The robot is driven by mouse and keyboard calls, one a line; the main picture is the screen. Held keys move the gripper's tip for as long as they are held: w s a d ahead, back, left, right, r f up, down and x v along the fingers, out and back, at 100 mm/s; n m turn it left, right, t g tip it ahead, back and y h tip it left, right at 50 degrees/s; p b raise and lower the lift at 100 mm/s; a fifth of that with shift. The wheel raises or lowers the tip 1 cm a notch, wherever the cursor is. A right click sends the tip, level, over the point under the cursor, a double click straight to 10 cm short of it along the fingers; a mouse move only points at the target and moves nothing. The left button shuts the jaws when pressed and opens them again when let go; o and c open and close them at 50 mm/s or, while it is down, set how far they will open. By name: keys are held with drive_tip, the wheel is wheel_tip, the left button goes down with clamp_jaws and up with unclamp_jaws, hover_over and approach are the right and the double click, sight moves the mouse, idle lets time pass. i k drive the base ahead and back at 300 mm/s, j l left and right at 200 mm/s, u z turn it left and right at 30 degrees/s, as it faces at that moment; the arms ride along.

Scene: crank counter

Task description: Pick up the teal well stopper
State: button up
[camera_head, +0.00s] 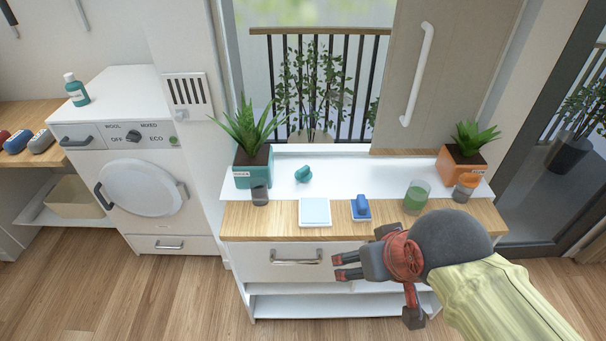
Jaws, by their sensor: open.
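The teal stopper (303,174) lies on the white back part of the counter, between the two potted plants and behind a pale blue-edged square pad (315,212). It looks tilted, with a rounded knob shape. My gripper (337,267) is in front of the counter, near the drawer handle, with its fingers pointing left. Its two fingertips are apart and nothing is between them. It is apart from the stopper, lower in the picture and slightly to the right.
A blue block-like item (361,208), a green glass (416,197) and an orange-topped jar (466,187) stand to the right. A dark small glass (260,192) and a teal planter (252,170) stand left. An orange planter (463,165) is at the right end. A drawer handle (296,258) juts out in front.

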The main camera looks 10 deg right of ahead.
sight(304, 174)
drive_tip(key=i+z, duration=0.2)
drive_tip(key=i, duration=0.3)
drive_tip(key=i+j+z, duration=0.2)
drive_tip(key=i, duration=0.3)
